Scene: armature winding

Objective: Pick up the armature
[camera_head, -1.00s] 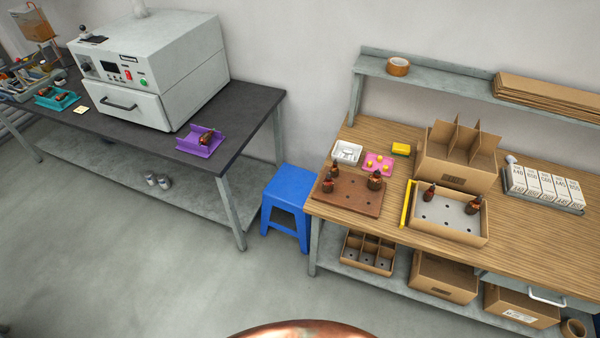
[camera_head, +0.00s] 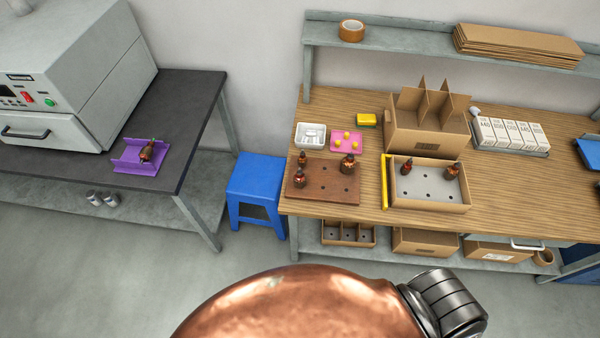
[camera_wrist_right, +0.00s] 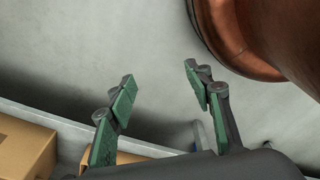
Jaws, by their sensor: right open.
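In the head view several dark-and-copper armatures show. One armature (camera_head: 147,151) lies in a purple cradle (camera_head: 128,169) on the dark bench at left. Others, such as this armature (camera_head: 348,163), stand upright on a brown board (camera_head: 325,190) with holes on the wooden bench. Two more, including this armature (camera_head: 406,167), stand in a cardboard box with a grey holed insert (camera_head: 428,187). My right gripper (camera_wrist_right: 160,84) is open and empty in the right wrist view, with no armature between its green fingers. My left gripper is not in view.
A blue stool (camera_head: 256,190) stands between the dark bench (camera_head: 190,95) and the wooden bench (camera_head: 530,180). A divided carton (camera_head: 428,138), white boxes (camera_head: 510,134), a pink tray (camera_head: 345,141) and a white tray (camera_head: 310,136) stand on the wood. The floor in front is clear.

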